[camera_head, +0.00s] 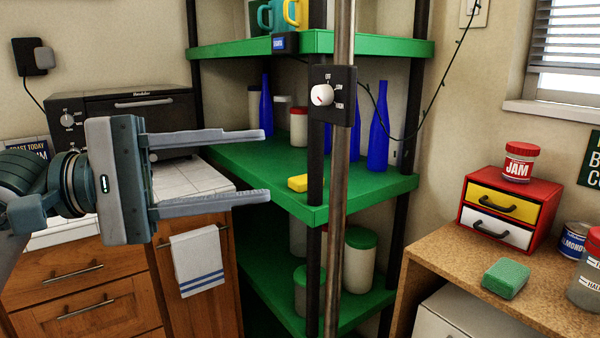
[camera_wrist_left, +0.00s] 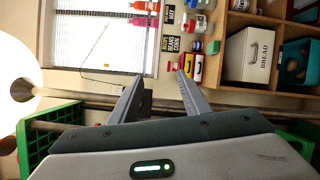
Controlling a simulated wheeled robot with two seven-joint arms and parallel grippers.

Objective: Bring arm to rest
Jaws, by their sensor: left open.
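My left gripper (camera_head: 265,165) reaches in from the left in the head view. Its two long grey fingers are spread apart and point right, with nothing between them. It hangs in front of the toaster oven and the green shelf unit. In the left wrist view its fingers (camera_wrist_left: 160,78) are also apart and empty. My right gripper does not show in either view.
The toaster oven (camera_head: 165,104) is behind my gripper. A red drawer box (camera_head: 548,200) stands on the right counter (camera_head: 440,246).

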